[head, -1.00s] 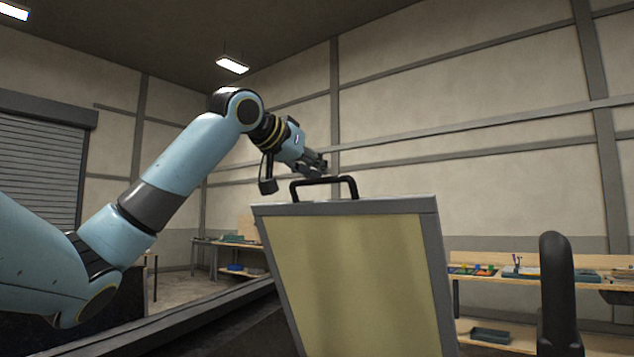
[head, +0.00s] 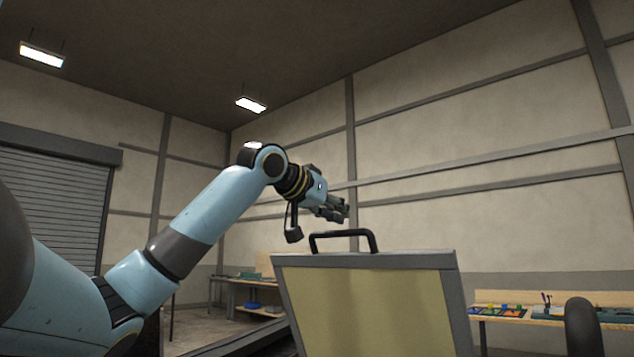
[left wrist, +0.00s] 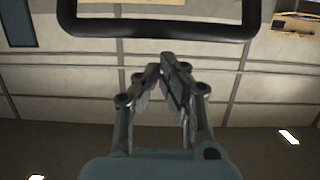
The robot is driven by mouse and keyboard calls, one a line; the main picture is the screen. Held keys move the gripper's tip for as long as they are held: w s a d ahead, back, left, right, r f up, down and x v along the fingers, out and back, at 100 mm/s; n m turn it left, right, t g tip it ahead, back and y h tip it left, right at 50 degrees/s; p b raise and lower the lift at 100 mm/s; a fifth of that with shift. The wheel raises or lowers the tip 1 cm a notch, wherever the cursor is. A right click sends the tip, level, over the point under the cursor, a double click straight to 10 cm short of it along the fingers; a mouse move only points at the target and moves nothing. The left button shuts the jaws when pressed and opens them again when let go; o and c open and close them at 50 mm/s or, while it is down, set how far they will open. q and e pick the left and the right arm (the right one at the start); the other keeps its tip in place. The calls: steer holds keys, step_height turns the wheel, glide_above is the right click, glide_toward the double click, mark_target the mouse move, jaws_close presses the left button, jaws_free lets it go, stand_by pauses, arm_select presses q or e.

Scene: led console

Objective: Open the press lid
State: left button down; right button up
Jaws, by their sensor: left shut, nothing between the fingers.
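The press lid (head: 375,310) stands raised and tilted in the head view, with a grey frame around a pale yellow panel. Its black bar handle (head: 342,234) is on the top edge. My left gripper (head: 345,212) is just above the handle, apart from it, with its fingers shut and empty. In the left wrist view the shut fingertips (left wrist: 166,62) are below the black handle (left wrist: 160,27) in the picture, with nothing between them. The lower part of the lid and the press body are out of view. My right gripper does not show.
A workbench (head: 545,319) with coloured items stands behind the lid at right. Another bench (head: 250,283) is at the back left, near a roller shutter (head: 50,205).

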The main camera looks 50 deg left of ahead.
arm_select(q)
steer(key=a+b+v, duration=0.1)
steer(key=b+v, duration=0.4)
steer(key=v, duration=0.4)
steer(key=shift+s+d, duration=0.4)
steer(key=shift+s, duration=0.05)
steer(key=shift+f, duration=0.15)
